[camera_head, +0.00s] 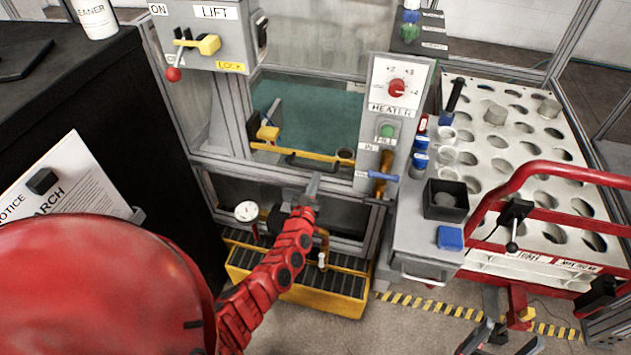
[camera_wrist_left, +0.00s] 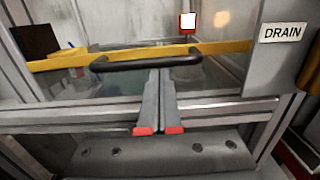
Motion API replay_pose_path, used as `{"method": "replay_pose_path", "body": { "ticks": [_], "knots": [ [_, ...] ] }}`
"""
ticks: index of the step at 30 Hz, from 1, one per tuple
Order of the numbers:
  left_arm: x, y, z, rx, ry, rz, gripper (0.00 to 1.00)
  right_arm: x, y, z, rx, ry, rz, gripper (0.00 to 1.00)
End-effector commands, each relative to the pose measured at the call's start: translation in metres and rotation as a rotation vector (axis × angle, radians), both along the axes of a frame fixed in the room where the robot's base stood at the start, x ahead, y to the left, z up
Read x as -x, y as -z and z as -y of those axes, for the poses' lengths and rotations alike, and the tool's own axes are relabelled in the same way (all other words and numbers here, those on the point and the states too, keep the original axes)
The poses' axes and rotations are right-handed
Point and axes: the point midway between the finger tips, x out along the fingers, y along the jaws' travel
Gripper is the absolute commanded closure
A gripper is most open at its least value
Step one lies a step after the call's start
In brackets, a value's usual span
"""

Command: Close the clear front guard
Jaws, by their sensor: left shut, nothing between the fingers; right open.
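The clear front guard has a yellow edge strip (camera_head: 288,152) with a black bar handle (camera_head: 310,161) across the front opening of the grey machine frame. The strip (camera_wrist_left: 60,61) and handle (camera_wrist_left: 147,62) also show in the left wrist view. The extent of the clear panel is hard to make out. My left gripper (camera_head: 313,184) is shut and empty, just in front of and below the handle.
A heater panel (camera_head: 396,85) stands right of the opening, with a blue-handled drain valve (camera_head: 383,177) below it. A lift lever box (camera_head: 208,40) is upper left. A gauge (camera_head: 246,211) and yellow-edged tray (camera_head: 300,290) lie below. A red rail (camera_head: 560,170) borders the perforated rack at right.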

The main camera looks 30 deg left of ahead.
Motion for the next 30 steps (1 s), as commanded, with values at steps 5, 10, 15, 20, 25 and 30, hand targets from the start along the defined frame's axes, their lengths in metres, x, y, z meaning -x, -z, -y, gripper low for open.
{"method": "replay_pose_path", "body": {
  "ticks": [5, 10, 15, 20, 25, 30],
  "knots": [
    [-0.001, -0.079, 0.002, 0.000, 0.003, 0.003, 1.00, 0.000, -0.070, 0.000, 0.000, 0.000, 0.000, 0.28],
    [0.000, -0.140, 0.002, -0.001, 0.005, 0.003, 1.00, 0.000, -0.124, 0.000, 0.000, 0.000, 0.000, 0.28],
    [0.000, -0.197, 0.001, -0.003, 0.002, 0.002, 1.00, 0.000, -0.173, 0.000, 0.000, 0.000, 0.000, 0.28],
    [0.000, -0.239, 0.001, -0.001, 0.001, 0.003, 1.00, 0.000, -0.209, 0.000, 0.000, 0.000, 0.000, 0.28],
    [-0.001, -0.271, 0.001, -0.001, 0.001, 0.004, 1.00, 0.000, -0.235, 0.000, 0.000, 0.000, 0.000, 0.28],
    [0.000, -0.287, 0.001, -0.002, 0.001, 0.004, 1.00, 0.000, -0.249, 0.000, 0.000, 0.000, 0.000, 0.28]
  ]
}}
